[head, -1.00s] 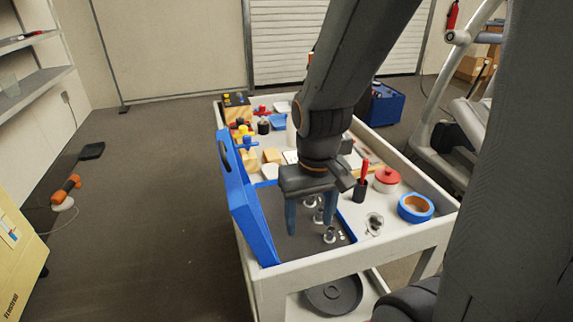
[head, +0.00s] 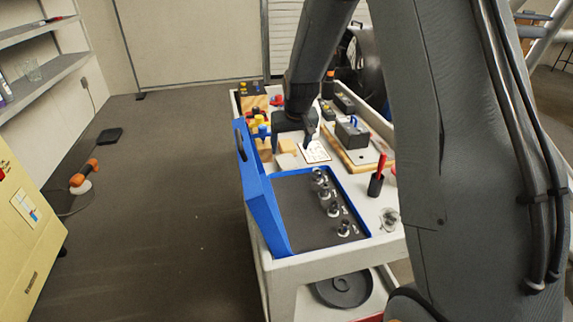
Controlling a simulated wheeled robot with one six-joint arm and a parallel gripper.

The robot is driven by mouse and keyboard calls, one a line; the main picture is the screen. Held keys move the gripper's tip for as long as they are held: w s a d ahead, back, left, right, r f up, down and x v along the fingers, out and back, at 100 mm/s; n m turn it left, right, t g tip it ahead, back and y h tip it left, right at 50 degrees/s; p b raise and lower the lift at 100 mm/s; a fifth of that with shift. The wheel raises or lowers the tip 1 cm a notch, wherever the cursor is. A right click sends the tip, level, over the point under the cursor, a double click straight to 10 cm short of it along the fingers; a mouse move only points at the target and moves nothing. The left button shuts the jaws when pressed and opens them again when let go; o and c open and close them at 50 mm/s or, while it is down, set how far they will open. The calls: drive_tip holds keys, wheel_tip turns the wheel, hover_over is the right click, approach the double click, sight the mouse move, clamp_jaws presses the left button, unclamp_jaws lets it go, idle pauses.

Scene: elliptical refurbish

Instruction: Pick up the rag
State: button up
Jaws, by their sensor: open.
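My gripper (head: 291,147) is open over the left middle of the white cart (head: 290,267), its fingers pointing down and apart. A small tan thing (head: 287,146) shows between and just below the fingers. It may be the rag, but it is too small and too covered to tell. I cannot tell whether the fingers touch it. No other thing in view is clearly a rag, and my arm hides part of the cart's far side.
An open blue case (head: 262,195) with several small parts in its dark tray stands at the cart's near left. A printed white card (head: 314,152), a board (head: 362,160) and a black cup with a red tool (head: 376,185) lie to the right. Floor at left is mostly clear.

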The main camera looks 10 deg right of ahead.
sight(287, 159)
drive_tip(key=x, duration=0.1)
drive_tip(key=p+x, duration=0.1)
drive_tip(key=x, duration=0.3)
drive_tip(key=shift+s+a+f+p, duration=0.2)
drive_tip(key=shift+s+a+p, duration=0.05)
drive_tip(key=shift+a+p, duration=0.15)
drive_tip(key=shift+w+f, duration=0.25)
drive_tip(key=shift+f, duration=0.3)
drive_tip(key=shift+f, duration=0.2)
drive_tip(key=c, duration=1.2)
drive_tip(key=shift+r, duration=0.15)
drive_tip(key=shift+s+d+r+b, duration=0.15)
drive_tip(key=shift+r+b, duration=0.3)
drive_tip(key=shift+r, duration=0.05)
drive_tip(key=r, duration=0.2)
drive_tip(key=r+b, duration=0.1)
drive_tip(key=r, duration=0.3)
drive_tip(key=shift+s+d+b, duration=0.3)
drive_tip(key=shift+s+b, duration=0.05)
drive_tip(key=s+d+b, duration=0.1)
drive_tip(key=s+d, duration=0.3)
drive_tip(key=s+d+b, duration=0.2)
drive_tip(key=s+d, duration=0.2)
drive_tip(key=s, duration=0.1)
drive_tip(key=s+d+b, duration=0.1)
drive_tip(key=s+d, duration=0.2)
drive_tip(key=s, duration=0.2)
drive_tip(key=shift+s+d+b, duration=0.25)
drive_tip(key=shift+d+b, duration=0.1)
drive_tip(key=shift+d, duration=0.05)
